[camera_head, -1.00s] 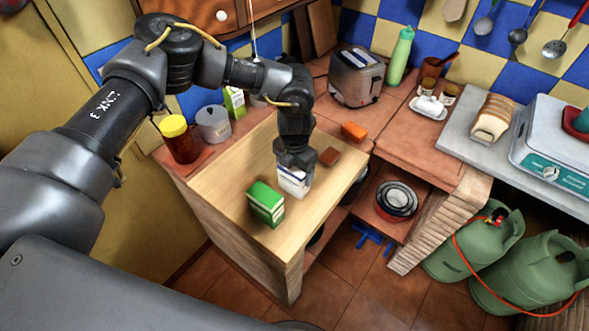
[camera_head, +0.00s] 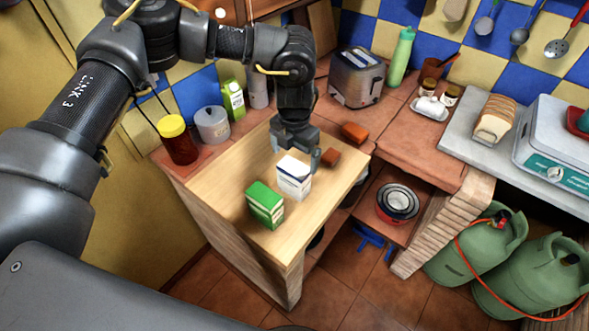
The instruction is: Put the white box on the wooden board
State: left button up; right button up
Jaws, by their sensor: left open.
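The white box (camera_head: 293,178) stands upright on the wooden board (camera_head: 225,185), to the right of a green box (camera_head: 265,205). A small gap shows between the two boxes. My left gripper (camera_head: 296,152) is open and empty, just above and behind the white box, with one finger on each side of its top in the picture. It no longer encloses the box; whether a fingertip still touches it I cannot tell. My right gripper is not in view.
A jar (camera_head: 178,143) and a canister (camera_head: 212,125) stand at the back left. The board's front left is clear.

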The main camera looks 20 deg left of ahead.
pick_arm(q)
notch_tip(320, 180, up, 4)
jog(key=shift+r+b, duration=0.1)
jog(key=shift+b, duration=0.35)
jog(key=shift+r, duration=0.5)
jog(key=shift+s, duration=0.1)
